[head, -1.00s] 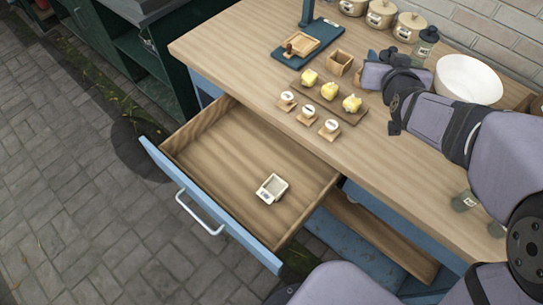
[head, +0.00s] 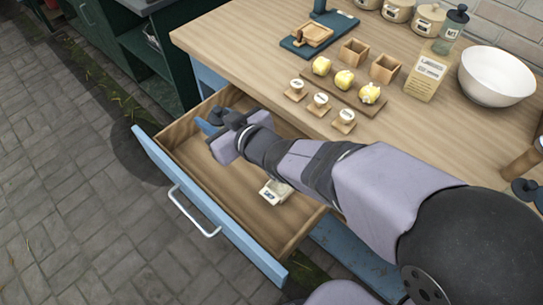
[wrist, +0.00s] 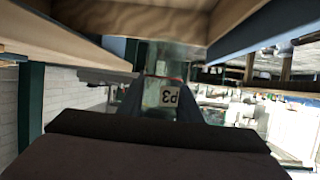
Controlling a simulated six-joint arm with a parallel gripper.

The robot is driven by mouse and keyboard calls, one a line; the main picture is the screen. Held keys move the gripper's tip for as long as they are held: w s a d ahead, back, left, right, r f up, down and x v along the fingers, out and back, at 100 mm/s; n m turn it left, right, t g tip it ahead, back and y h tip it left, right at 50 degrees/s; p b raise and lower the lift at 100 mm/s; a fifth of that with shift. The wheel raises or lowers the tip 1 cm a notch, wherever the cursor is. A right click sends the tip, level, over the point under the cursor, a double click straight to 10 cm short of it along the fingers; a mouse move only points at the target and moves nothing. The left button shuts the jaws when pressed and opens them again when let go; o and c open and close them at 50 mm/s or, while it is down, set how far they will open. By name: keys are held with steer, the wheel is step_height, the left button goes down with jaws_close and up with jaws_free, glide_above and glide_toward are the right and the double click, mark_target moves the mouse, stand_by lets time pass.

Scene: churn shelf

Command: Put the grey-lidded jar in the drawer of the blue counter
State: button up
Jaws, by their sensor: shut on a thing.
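My gripper (head: 210,124) is over the left part of the open drawer (head: 250,228) of the blue counter. The jar's lid cannot be made out there. In the head view my wrist hides most of the held jar, and I cannot tell whether it touches the drawer floor. A small cream box-like thing (head: 272,194) lies in the drawer, partly behind my arm.
On the worktop (head: 260,45) stand several yellow items (head: 345,80), small labelled pots, wooden boxes (head: 385,69), a cream packet (head: 426,77), a dark-lidded jar (head: 446,42) and a white bowl (head: 497,77). The drawer's front panel (head: 205,207) juts out over the paving.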

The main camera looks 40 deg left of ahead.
steer(key=shift+n+g, duration=0.5)
steer(key=shift+g, duration=0.1)
steer(key=s, duration=0.1)
steer(key=s+f, duration=0.1)
steer(key=s, duration=0.2)
steer(key=shift+a+f, duration=0.25)
steer(key=shift+a, duration=0.1)
steer(key=b, duration=0.2)
glide_above(213, 172)
step_height(213, 172, down, 6)
steer(key=shift+f, duration=0.15)
steer(key=shift+s, duration=0.1)
steer(key=shift+f, duration=1.9)
steer(key=shift+f+b, duration=0.35)
steer(key=shift+f, duration=0.2)
